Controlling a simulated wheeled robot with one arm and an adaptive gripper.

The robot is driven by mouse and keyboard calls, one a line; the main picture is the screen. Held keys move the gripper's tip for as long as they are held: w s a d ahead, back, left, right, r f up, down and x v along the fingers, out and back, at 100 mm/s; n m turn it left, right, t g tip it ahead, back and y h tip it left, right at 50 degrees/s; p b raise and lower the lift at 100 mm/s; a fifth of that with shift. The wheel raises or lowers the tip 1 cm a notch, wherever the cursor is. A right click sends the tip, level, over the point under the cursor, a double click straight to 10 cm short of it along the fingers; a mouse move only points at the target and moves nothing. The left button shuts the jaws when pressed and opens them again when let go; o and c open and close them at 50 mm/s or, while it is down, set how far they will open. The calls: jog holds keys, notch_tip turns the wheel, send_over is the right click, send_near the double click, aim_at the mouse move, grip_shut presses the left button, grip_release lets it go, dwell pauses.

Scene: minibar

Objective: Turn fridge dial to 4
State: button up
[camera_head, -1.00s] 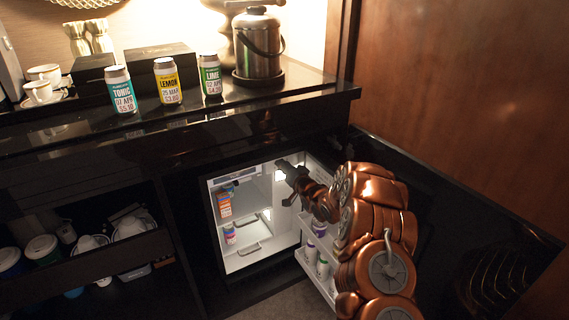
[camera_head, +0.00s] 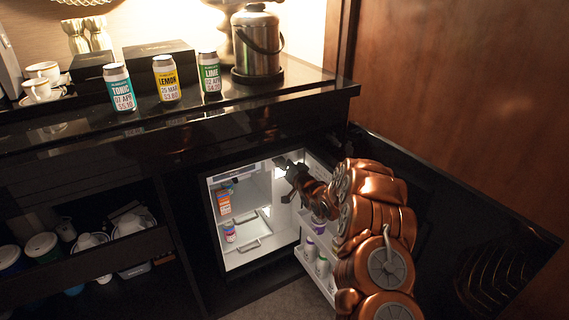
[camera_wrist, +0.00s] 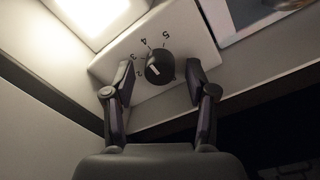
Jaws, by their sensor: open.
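The fridge dial (camera_wrist: 160,68) is a round black knob on a white panel (camera_wrist: 178,44) in the wrist view. The numbers 2, 3, 4 and 5 curve around its left and upper side. Its pale mark points left and slightly down, close to the 2. My gripper (camera_wrist: 158,70) is open, with one finger left and one right of the dial, and a gap shows on both sides. In the head view my gripper (camera_head: 283,165) reaches into the upper right of the open, lit fridge (camera_head: 243,262). The dial cannot be made out there.
A bright lamp (camera_wrist: 100,12) sits left of the dial panel. The open fridge door (camera_head: 318,282) holds bottles, close to my arm. Cartons and cans (camera_head: 226,203) stand inside at the left. The black counter (camera_head: 195,112) above carries cans, cups and a flask.

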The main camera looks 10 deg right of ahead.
jog(key=v, duration=1.2)
dwell(0.5)
